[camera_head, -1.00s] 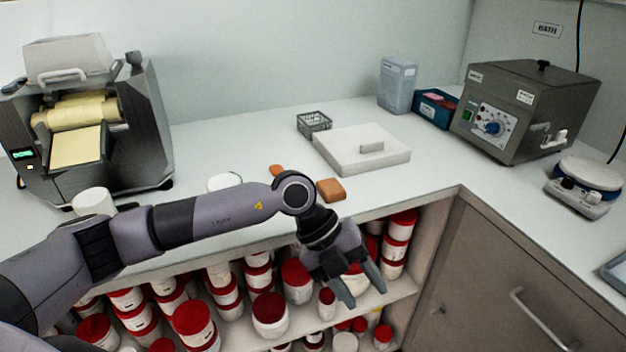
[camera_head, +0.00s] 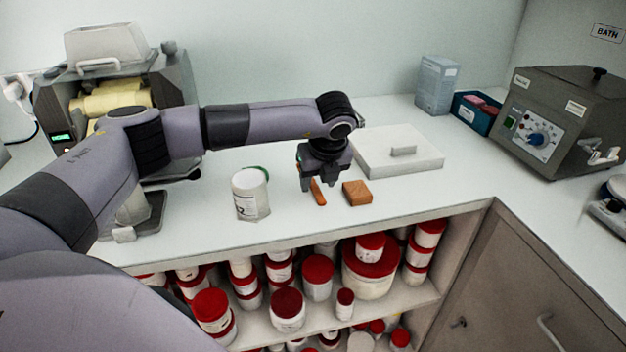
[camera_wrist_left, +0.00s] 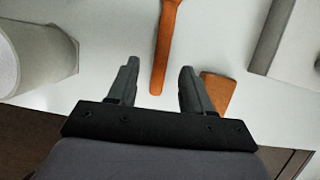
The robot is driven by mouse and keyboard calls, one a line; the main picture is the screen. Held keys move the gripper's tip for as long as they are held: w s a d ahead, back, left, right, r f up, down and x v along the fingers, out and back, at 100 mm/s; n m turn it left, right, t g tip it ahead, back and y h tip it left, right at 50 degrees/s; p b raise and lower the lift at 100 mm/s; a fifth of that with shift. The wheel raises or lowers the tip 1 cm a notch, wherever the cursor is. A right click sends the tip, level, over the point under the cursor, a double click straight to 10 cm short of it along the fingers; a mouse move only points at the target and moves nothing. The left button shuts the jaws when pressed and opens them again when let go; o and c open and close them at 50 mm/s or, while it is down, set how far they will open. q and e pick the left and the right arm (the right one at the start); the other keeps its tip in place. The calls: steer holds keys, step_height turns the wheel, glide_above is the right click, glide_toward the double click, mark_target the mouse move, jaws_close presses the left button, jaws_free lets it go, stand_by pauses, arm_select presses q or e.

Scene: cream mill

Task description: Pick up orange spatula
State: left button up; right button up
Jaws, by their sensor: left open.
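The orange spatula (camera_head: 318,192) lies on the white counter, partly hidden behind my left gripper in the head view. In the left wrist view its handle (camera_wrist_left: 165,45) runs from the top edge down to a point between the fingertips. My left gripper (camera_head: 319,186) is open and points down over the spatula. In the left wrist view the two fingers (camera_wrist_left: 157,75) stand on either side of the handle's near end, with a gap on both sides. The spatula's far end is out of the wrist view. My right gripper is not in view.
An orange-brown block (camera_head: 357,193) lies close right of the spatula, near the right finger in the wrist view. A white tub (camera_head: 250,194) stands to the left. Red-lidded jars fill the shelf (camera_head: 385,305) below.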

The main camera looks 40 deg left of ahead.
arm_select(q)
steer(key=shift+x, duration=1.15)
jaws_close()
